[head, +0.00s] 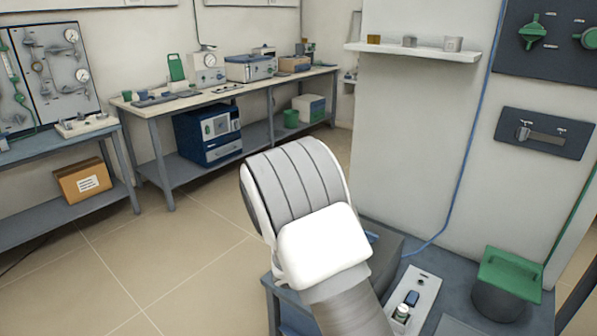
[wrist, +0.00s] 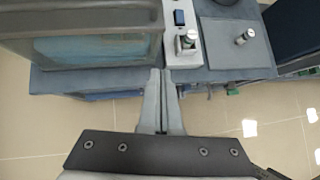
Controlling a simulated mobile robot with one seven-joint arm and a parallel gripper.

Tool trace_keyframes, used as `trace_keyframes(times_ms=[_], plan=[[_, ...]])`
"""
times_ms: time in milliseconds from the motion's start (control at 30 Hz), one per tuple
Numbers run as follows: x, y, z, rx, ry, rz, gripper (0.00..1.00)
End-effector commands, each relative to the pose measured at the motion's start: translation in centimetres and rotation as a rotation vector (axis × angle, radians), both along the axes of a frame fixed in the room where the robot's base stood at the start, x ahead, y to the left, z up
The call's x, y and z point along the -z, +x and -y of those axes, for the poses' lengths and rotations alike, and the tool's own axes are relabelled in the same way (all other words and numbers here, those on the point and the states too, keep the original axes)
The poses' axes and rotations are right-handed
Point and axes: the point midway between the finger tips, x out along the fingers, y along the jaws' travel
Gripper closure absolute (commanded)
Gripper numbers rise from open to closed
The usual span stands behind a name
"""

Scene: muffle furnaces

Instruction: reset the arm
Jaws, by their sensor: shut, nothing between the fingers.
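My gripper (wrist: 161,75) shows in the wrist view with its two grey fingers close together and nothing between them. The fingers point toward the edge of a blue-grey bench (wrist: 262,62) and sit over that edge in the picture. I cannot tell whether they touch it. In the head view my white and grey arm rises from the bottom middle, and the gripper itself is hidden there.
A long workbench (head: 150,106) stands at the back. Tiled floor (head: 180,260) is open at left.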

Motion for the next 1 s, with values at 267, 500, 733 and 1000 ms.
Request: trace_keyframes(times_ms=[267,500,733,1000], plan=[[-9.0,-3.2,3.2,0.451,0.276,0.221,1.00],[-15.3,-7.5,5.3,0.822,0.504,0.383,1.00],[-20.2,-12.5,6.3,1.157,0.724,0.514,1.00],[-24.5,-18.7,6.2,1.524,0.984,0.633,1.00]])
